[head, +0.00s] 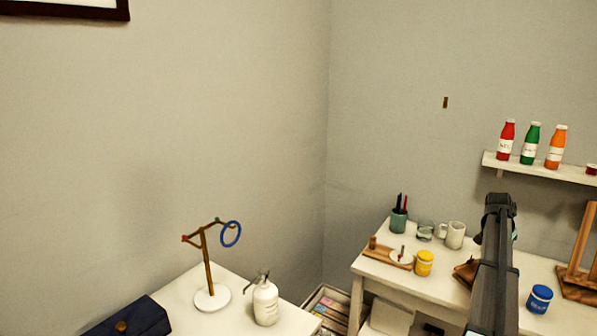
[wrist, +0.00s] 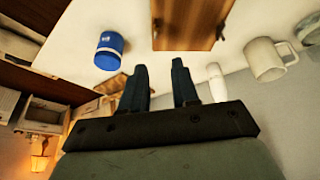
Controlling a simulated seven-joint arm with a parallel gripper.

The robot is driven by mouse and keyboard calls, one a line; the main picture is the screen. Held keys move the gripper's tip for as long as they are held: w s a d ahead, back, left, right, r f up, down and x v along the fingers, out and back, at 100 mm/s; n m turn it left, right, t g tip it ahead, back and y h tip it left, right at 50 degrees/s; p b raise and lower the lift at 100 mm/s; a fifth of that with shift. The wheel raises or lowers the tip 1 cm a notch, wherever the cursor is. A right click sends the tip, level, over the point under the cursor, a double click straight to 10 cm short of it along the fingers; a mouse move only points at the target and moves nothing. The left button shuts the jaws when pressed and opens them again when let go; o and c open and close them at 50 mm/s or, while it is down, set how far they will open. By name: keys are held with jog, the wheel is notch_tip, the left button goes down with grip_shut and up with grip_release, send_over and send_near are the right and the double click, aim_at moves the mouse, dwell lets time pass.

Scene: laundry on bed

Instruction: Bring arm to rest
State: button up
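My arm (head: 490,262) rises as a dark column at the right of the head view, in front of the right-hand table. I cannot make out its fingers there. In the wrist view my gripper (wrist: 159,65) shows two dark blue fingers standing apart with a clear gap. Nothing is held between them. A wooden piece (wrist: 190,20), a blue jar (wrist: 108,48) and a white mug (wrist: 264,60) appear beyond the fingers, apart from them.
The right-hand table (head: 415,285) bears a pen cup (head: 398,222), a yellow jar (head: 424,263), a blue jar (head: 540,298) and a wooden stand (head: 582,262). A shelf (head: 540,170) holds bottles. The left table (head: 190,290) bears a ring stand (head: 208,265) and pump bottle (head: 266,303).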

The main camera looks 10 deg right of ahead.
jog(key=s+a+f+n+g+y, duration=0.1)
jog(key=s+a+f+n+y, duration=0.3)
jog(key=a+f, duration=0.8)
jog(key=s+a+f+n+h, duration=0.1)
jog(key=s+a+f, duration=0.5)
jog(key=a+f, duration=0.65)
jog(key=s+a+f+n+g+y, duration=0.1)
jog(key=s+a+f+n+y, duration=0.3)
jog(key=a+f, duration=0.85)
jog(key=s+a+f+n+g+h, duration=0.1)
jog(key=s+a+f+g, duration=0.1)
jog(key=s+a+f, duration=0.3)
jog(key=s+a+f+n+g, duration=0.2)
jog(key=s+a+f, duration=0.3)
jog(key=s+a, duration=0.8)
jog(key=s+a+f+n+g+h, duration=0.1)
jog(key=s+a+f+n, duration=0.1)
jog(key=s+a+f, duration=0.3)
jog(key=s+a, duration=0.4)
jog(key=shift+s+a+g+h, duration=0.15)
jog(key=shift+g+h, duration=0.15)
jog(key=shift+g, duration=0.1)
